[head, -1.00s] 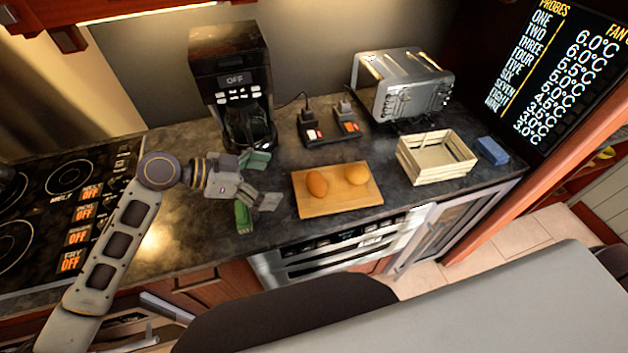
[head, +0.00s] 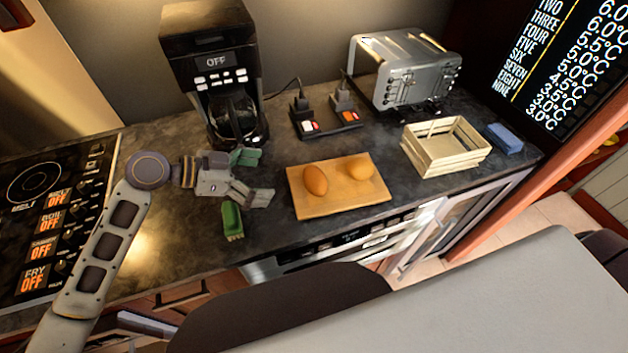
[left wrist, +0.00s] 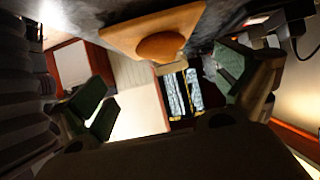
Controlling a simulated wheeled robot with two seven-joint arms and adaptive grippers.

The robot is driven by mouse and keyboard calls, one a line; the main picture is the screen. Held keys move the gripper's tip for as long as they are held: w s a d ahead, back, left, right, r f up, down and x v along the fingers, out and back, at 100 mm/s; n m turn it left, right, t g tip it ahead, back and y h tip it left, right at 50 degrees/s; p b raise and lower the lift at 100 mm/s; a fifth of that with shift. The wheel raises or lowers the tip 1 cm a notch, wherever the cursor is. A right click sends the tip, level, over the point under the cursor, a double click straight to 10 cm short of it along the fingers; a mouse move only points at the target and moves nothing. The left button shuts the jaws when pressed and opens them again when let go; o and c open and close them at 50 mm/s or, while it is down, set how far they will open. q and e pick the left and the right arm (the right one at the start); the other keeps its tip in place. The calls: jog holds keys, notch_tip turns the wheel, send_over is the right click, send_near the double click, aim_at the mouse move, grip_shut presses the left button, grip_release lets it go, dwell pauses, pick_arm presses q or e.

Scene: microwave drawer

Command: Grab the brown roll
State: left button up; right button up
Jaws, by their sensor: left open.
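Two rounded rolls lie on a wooden cutting board (head: 335,203) on the counter. The nearer, browner roll (head: 315,180) is at the board's left; the other roll (head: 359,168) is slightly lighter and to its right. My left gripper (head: 246,192) is left of the board, its green-padded fingers spread, open and empty, apart from the rolls. In the left wrist view a brown roll (left wrist: 160,47) shows on the board (left wrist: 140,27), ahead between the open fingers of my left gripper (left wrist: 166,92); the second roll cannot be made out clearly there. My right gripper is not in view.
A coffee maker (head: 213,70) stands behind my left gripper. Small switch boxes (head: 327,123), a toaster (head: 405,72), a wooden crate (head: 445,150) and a blue sponge (head: 505,139) stand farther back or right. A stove (head: 50,220) is at left.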

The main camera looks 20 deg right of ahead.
aim_at(307, 180)
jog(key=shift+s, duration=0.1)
pick_arm(q)
jog(key=p+x, duration=0.1)
jog(key=x, duration=0.6)
jog(key=shift+d+f, duration=0.25)
jog(key=shift+d, duration=0.3)
jog(key=shift+d+f, duration=0.1)
jog(key=shift+d, duration=0.05)
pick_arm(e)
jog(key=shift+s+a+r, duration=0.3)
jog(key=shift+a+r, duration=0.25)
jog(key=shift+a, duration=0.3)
